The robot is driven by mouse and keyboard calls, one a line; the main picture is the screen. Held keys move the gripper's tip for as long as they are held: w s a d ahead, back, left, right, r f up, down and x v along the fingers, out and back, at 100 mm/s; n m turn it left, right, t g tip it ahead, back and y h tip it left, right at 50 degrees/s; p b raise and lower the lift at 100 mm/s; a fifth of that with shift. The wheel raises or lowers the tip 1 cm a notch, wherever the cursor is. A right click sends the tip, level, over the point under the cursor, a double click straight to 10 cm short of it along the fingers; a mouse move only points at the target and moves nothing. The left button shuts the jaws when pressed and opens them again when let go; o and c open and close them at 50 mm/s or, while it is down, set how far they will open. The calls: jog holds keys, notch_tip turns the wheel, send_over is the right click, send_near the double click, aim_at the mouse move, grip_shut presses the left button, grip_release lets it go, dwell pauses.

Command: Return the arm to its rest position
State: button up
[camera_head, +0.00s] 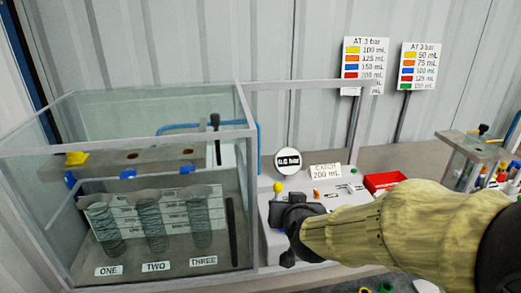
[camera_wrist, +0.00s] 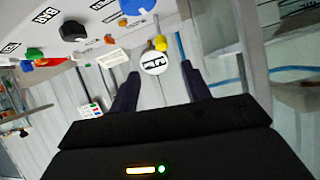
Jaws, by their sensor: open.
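My arm reaches in from the right in the head view, its forearm in a yellowish sleeve, and my dark gripper (camera_head: 288,232) is over the front of the white control panel (camera_head: 345,215). In the wrist view both dark fingers of my gripper (camera_wrist: 160,78) show spread apart, with nothing between them. The round gauge (camera_wrist: 153,62) appears beyond the fingertips, and it also shows in the head view (camera_head: 288,161). Part of the panel is hidden behind my gripper and arm.
Two signs (camera_head: 365,65) stand at the back wall. A smaller glass case (camera_head: 468,165) stands at right.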

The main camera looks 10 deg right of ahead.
jog(key=s+d+f+g+p, duration=0.1)
jog(key=s+g+p, duration=0.4)
jog(key=s, duration=0.1)
jog(key=s+d+f+n+g+p, duration=0.1)
jog(key=s+g+p, duration=0.4)
jog(key=s, duration=0.1)
jog(key=shift+s+d+f+p, duration=0.3)
jog(key=shift+f+p, duration=0.05)
jog(key=shift+p, duration=0.05)
jog(key=shift+s+d, duration=0.1)
jog(key=shift+d, duration=0.1)
jog(key=shift+s+a, duration=0.1)
jog(key=shift+a, duration=0.05)
